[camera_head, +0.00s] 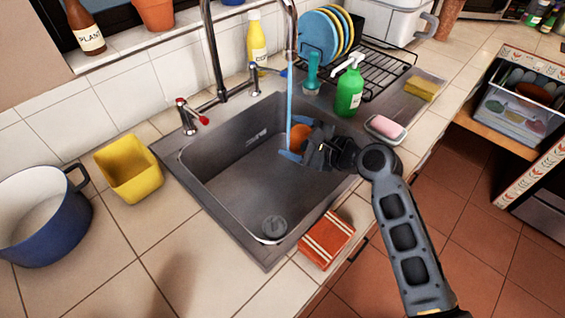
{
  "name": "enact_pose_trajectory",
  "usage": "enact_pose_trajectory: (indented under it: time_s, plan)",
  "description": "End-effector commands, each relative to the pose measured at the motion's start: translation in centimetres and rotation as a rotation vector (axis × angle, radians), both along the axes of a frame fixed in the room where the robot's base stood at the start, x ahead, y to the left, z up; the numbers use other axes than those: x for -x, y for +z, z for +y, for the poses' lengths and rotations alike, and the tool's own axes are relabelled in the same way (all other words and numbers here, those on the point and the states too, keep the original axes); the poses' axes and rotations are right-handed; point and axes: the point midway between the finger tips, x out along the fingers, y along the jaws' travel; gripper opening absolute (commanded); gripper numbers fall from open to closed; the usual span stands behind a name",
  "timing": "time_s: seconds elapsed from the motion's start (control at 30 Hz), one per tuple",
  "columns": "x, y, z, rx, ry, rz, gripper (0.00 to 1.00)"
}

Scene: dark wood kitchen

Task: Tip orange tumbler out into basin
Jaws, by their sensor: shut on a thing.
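The orange tumbler (299,136) is in my gripper (297,146), inside the right part of the sink basin (235,182). My gripper is shut on it, and its dark fingers and wrist hide much of the tumbler. The tumbler looks tilted, but its opening is hard to make out. A blue stream of water (290,100) falls from the tap (291,56) right beside the tumbler. I cannot tell whether the stream touches the tumbler. Blue also shows at the gripper's left side; I cannot tell whether it is water or part of the gripper.
A yellow container (128,168) and a blue pot (45,222) stand left. An orange cloth (327,240) lies at the front edge.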

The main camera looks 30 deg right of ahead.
Motion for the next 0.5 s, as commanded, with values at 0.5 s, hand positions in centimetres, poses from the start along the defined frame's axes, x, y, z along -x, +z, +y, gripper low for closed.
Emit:
enact_pose_trajectory:
  time_s: [0.5]
  plan:
    - [0.04,0.51,0.58,0.253,0.000,-0.022,0.23]
